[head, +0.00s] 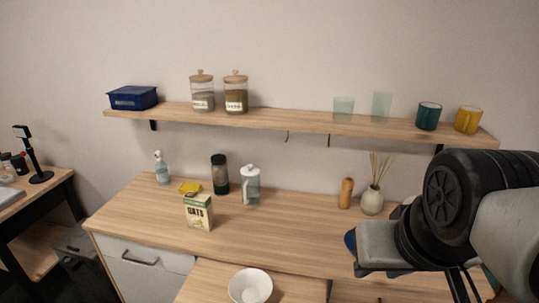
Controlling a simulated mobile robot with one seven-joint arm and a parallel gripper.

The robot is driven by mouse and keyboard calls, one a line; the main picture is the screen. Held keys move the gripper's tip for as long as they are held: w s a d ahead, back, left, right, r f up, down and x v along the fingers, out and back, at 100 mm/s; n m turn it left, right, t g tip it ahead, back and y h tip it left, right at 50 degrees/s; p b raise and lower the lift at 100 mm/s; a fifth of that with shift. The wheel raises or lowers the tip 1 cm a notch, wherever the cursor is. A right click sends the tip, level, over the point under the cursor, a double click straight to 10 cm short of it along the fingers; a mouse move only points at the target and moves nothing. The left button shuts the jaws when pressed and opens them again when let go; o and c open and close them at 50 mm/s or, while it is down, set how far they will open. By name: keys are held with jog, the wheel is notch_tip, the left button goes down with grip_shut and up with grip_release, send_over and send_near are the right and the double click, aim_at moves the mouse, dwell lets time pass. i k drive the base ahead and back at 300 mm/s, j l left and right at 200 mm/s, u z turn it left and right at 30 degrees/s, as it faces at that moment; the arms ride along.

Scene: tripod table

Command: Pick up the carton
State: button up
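The carton (198,212) is a small cream and green box labelled OATS. It stands upright on the wooden counter (290,236), left of the middle in the head view. My arm comes in from the right, and its grey and black end, with my gripper (373,248), is over the right part of the counter. It is well to the right of the carton and apart from it. The fingers do not show clearly, so I cannot tell whether they are open or shut. I see nothing held.
A yellow item (189,187), a dark jar (220,174) and a clear pitcher (250,185) stand close behind the carton. A soap bottle (161,168) is further left. A white bowl (250,286) is in front. A shelf (290,120) runs above. The counter's middle is clear.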

aim_at(198, 207)
jog(key=j+z, duration=0.35)
jog(key=j, duration=0.15)
jog(key=j+z, duration=0.35)
jog(key=j, duration=0.2)
jog(key=j+z, duration=0.15)
jog(key=j, duration=0.4)
jog(key=k+j+z, duration=0.1)
jog(key=j, duration=0.45)
jog(key=k+j, duration=0.1)
jog(key=j, duration=1.2)
jog(key=k+j, duration=0.15)
jog(key=j, duration=0.5)
jog(key=j+z, duration=0.05)
